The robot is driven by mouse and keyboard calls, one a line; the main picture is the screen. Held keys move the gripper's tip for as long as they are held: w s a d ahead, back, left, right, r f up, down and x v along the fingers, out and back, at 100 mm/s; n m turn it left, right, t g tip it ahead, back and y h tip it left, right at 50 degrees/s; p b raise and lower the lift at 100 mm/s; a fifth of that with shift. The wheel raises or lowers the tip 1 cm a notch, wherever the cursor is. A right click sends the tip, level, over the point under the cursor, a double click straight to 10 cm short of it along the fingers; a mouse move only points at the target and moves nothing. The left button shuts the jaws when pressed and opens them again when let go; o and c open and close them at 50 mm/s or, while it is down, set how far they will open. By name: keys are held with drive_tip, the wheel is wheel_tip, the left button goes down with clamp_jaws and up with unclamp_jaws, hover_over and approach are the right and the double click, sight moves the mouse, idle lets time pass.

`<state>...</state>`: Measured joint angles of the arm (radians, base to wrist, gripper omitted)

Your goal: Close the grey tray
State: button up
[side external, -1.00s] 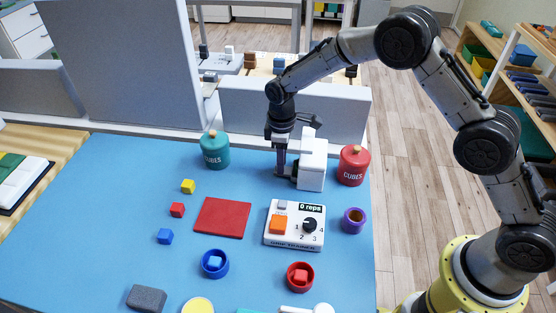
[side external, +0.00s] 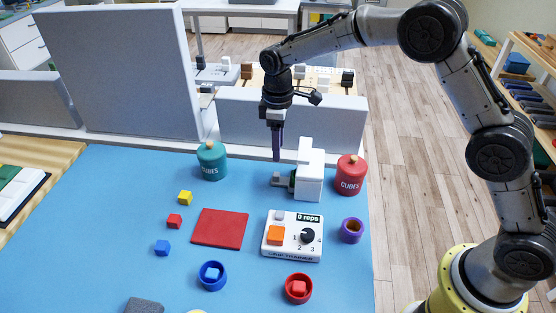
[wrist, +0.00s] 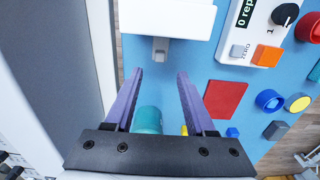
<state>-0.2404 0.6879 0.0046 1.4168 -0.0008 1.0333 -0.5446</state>
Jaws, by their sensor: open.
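In the wrist view the grey piece (wrist: 160,47) protrudes below the edge of the white unit (wrist: 165,18). How far the tray is out is hard to tell. My gripper (side external: 276,159) points down, above and slightly left of the grey piece. In the wrist view my gripper (wrist: 160,74) has its two purple fingers apart, with nothing between the tips, and the grey piece lies just beyond them.
A teal jar (side external: 211,161) stands left of my gripper and a red jar (side external: 351,175) right of the white unit. A grip trainer (side external: 292,236), a red mat (side external: 220,228), small cubes and cups lie nearer the camera. A grey partition (side external: 240,118) stands behind.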

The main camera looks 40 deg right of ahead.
drive_tip(key=shift+r, duration=2.2)
